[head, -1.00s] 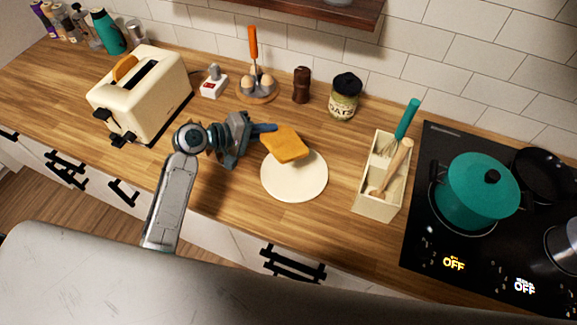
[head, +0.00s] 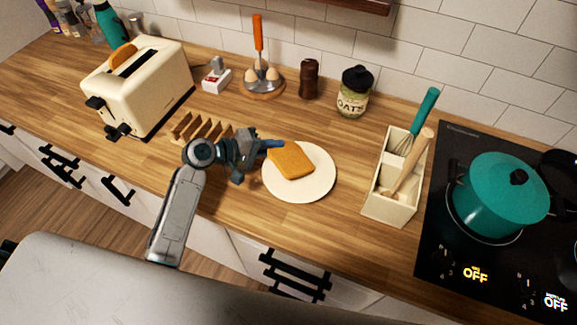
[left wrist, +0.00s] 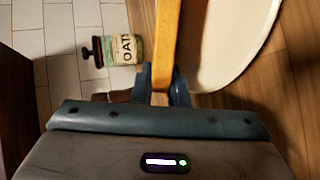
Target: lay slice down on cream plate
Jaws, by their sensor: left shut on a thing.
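A toasted slice (head: 291,161) is held by my left gripper (head: 274,147) at its left edge. In the head view it lies over the cream plate (head: 312,188), covering its upper left part. In the left wrist view the slice (left wrist: 165,40) shows edge-on between the fingers, with the plate (left wrist: 225,45) beside it. I cannot tell whether the slice touches the plate. The left gripper is shut on the slice. My right gripper is not in view.
A wooden toast rack (head: 198,127) stands left, behind my left arm, near the cream toaster (head: 140,85) with another slice. A utensil box (head: 392,203) stands right of the plate, before the hob (head: 450,255). An oats jar (head: 354,92) and brown mill (head: 310,78) stand behind.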

